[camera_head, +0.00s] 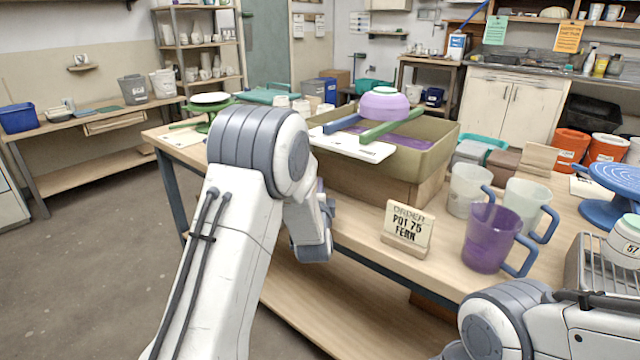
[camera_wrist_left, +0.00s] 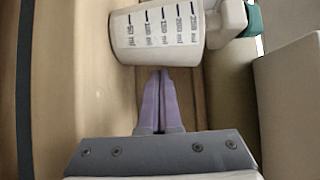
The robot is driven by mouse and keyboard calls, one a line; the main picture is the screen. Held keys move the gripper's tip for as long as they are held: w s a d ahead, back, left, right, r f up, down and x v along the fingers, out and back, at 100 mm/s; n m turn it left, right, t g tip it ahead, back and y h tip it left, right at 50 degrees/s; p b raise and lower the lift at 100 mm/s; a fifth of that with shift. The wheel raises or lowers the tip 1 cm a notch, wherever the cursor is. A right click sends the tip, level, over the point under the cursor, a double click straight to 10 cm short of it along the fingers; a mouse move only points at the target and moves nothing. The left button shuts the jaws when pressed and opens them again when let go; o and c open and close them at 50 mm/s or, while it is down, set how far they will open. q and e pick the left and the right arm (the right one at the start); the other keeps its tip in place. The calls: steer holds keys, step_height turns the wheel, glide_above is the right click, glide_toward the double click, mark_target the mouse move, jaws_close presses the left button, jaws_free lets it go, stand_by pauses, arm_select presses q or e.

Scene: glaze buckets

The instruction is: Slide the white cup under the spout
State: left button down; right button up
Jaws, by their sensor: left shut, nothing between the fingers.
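In the left wrist view a white cup (camera_wrist_left: 158,36) with a black ml scale stands just beyond my left gripper (camera_wrist_left: 160,73). In the head view my left arm hides the fingertips and this cup.
A large olive tub (camera_head: 365,178) carries a purple bowl (camera_head: 384,104) on bars. A blue turntable (camera_head: 612,184) is at the far right.

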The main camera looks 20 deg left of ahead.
arm_select(q)
steer(key=shift+x, duration=1.3)
steer(key=shift+s+a, duration=0.7)
steer(key=shift+a, duration=0.15)
